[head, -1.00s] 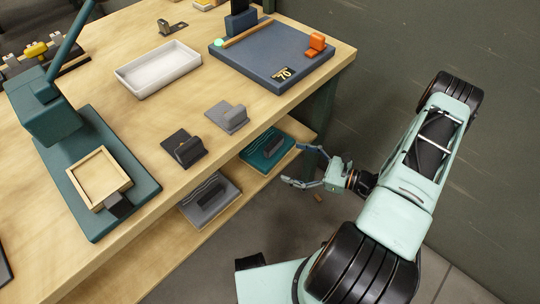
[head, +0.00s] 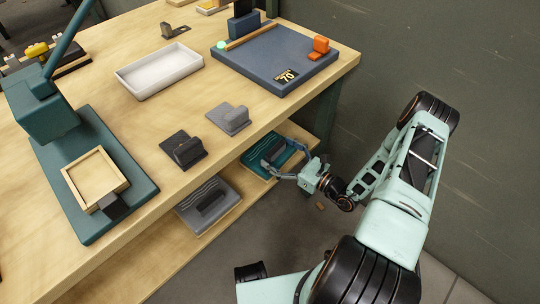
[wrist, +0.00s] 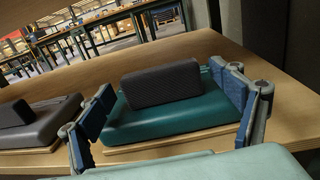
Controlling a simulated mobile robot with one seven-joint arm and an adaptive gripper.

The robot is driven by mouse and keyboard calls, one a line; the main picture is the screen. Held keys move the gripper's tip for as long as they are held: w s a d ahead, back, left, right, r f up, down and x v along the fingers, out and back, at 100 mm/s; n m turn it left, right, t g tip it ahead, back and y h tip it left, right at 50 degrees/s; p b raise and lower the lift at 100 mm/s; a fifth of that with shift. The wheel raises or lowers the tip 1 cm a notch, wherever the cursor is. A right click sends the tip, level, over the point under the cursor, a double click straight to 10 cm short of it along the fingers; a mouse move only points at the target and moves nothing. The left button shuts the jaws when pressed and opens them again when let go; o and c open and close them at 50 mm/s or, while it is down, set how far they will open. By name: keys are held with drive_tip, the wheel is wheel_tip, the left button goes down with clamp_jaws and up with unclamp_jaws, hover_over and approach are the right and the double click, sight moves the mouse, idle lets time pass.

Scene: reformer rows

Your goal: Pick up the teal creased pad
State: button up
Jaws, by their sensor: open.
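The teal creased pad (head: 287,157) lies on the lower shelf under the workbench. In the wrist view the teal pad (wrist: 170,117) sits on a thin wooden base with a dark grey block-shaped handle (wrist: 160,84) on top. My gripper (head: 275,158) is open at the front of the pad. In the wrist view my gripper's (wrist: 165,105) blue-padded fingers stand on the left and right of the pad and its handle. I cannot tell whether the fingers touch the pad.
A grey pad (head: 221,211) with a dark handle lies to the left on the same shelf (head: 168,258). The bench top (head: 150,107) overhangs the shelf. A bench leg (head: 325,112) stands just right of the teal pad.

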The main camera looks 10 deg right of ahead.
drive_tip(key=shift+x, duration=0.9)
drive_tip(key=shift+d, duration=0.1)
drive_tip(key=shift+c, duration=0.6)
drive_tip(key=c, duration=1.3)
drive_tip(key=shift+c, duration=0.2)
drive_tip(key=shift+r, duration=0.15)
